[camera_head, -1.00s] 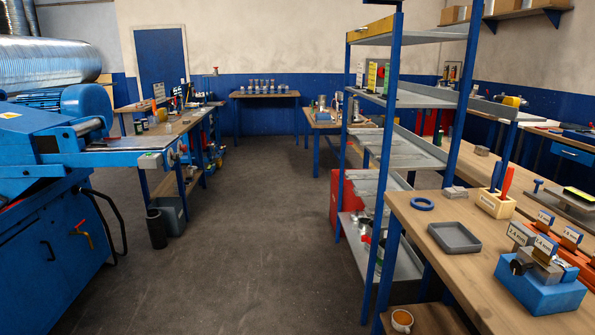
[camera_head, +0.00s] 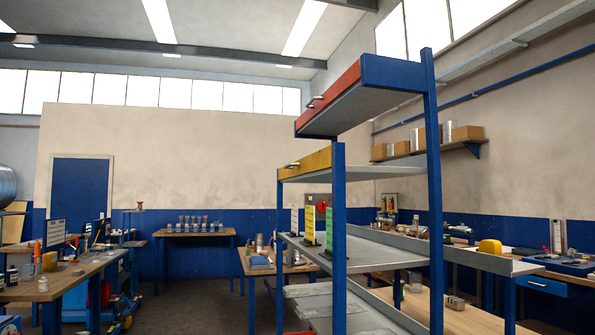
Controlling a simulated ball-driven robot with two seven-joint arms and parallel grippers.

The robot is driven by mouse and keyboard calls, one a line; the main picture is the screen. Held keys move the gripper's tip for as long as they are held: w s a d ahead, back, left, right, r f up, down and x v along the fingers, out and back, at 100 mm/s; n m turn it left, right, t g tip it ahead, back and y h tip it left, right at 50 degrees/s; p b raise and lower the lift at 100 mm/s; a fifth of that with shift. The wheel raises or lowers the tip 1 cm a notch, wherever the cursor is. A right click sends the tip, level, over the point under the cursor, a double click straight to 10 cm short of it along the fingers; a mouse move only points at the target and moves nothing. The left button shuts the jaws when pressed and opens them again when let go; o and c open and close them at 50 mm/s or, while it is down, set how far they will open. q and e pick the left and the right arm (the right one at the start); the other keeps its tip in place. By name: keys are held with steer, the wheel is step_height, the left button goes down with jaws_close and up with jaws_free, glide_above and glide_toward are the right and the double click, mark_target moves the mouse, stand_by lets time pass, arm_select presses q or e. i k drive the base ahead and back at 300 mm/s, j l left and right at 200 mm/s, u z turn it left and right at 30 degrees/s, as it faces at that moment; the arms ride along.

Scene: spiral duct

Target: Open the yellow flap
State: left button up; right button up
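The yellow flap (camera_head: 305,164) is a narrow yellow front on the second level of the blue-posted shelf rack, right of the picture's middle. A small light handle sits on its face. It appears closed, hanging upright along the shelf's front edge. A similar red flap (camera_head: 328,99) with a handle is on the level above it. The rack (camera_head: 433,200) has grey shelves and blue posts. Neither of my grippers shows in this view.
A workbench (camera_head: 70,278) with tools stands at the left. A small table (camera_head: 195,233) with several cups stands at the back wall. Another bench (camera_head: 460,315) lies behind the rack at the right. Dark floor (camera_head: 205,285) is open between the left bench and the rack.

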mark_target(319, 160)
steer(key=i+j+z, duration=0.1)
steer(key=z, duration=0.6)
steer(key=i+j+z, duration=0.25)
steer(key=j+z, duration=0.2)
steer(key=j, duration=0.15)
steer(key=i+j+z, duration=0.1)
steer(key=j+z, duration=0.15)
steer(key=i+j+z, duration=0.2)
steer(key=j, duration=0.3)
steer(key=k+l, duration=0.05)
steer(key=k, duration=0.05)
